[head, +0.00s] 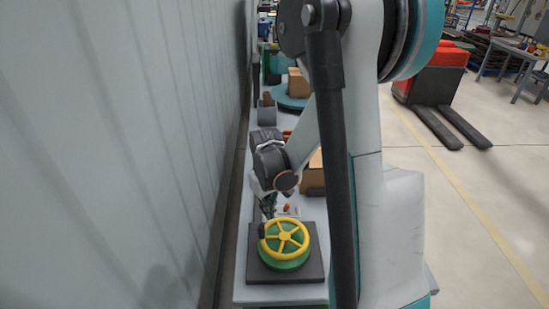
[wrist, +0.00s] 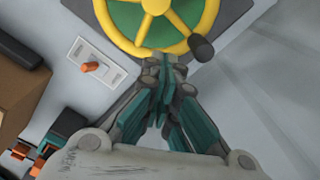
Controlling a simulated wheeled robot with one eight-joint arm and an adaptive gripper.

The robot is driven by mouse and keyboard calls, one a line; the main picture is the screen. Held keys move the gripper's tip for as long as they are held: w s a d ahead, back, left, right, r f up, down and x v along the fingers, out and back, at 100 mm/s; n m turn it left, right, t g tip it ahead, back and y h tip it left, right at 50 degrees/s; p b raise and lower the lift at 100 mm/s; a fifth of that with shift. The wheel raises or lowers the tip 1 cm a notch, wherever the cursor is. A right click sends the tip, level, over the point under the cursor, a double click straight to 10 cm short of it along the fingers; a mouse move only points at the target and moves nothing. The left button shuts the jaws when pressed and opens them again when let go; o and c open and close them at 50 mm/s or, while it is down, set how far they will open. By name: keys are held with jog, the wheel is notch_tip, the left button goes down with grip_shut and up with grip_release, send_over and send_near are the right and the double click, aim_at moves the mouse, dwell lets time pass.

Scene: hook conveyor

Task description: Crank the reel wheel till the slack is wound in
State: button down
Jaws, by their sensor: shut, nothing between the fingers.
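The reel wheel (head: 300,236) has a yellow rim and spokes over a green drum, set on a dark square base (head: 312,268) at the near end of the bench. In the wrist view the wheel (wrist: 126,40) shows at the top, cut off by the frame edge. Its dark crank knob (wrist: 202,48) sits at the rim, right of my fingertips. My gripper (wrist: 164,66) is shut and empty, its tips at the rim's lower edge in that view. My gripper (head: 267,208) also shows in the head view, beside the wheel. I cannot tell whether it touches the rim.
A pale plate with an orange switch (wrist: 90,67) lies beside the wheel base. A cardboard box (wrist: 18,88) stands farther along the bench (head: 247,290). A grey wall (head: 130,150) runs close on the left. A red pallet truck (head: 432,85) stands on the floor at right.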

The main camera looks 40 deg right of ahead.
aim_at(263, 242)
jog(key=shift+f+b, duration=1.5)
jog(key=shift+f, duration=0.25)
jog(key=shift+s+a, duration=0.45)
jog(key=shift+a, duration=0.35)
jog(key=shift+s+a, duration=0.4)
jog(key=shift+a, duration=0.4)
jog(key=shift+s+a+b, duration=0.3)
jog(key=shift+s+a, duration=0.2)
jog(key=shift+s, duration=0.3)
jog(key=shift+s+a+b, duration=0.25)
jog(key=shift+s+a, duration=0.2)
jog(key=shift+s, duration=0.35)
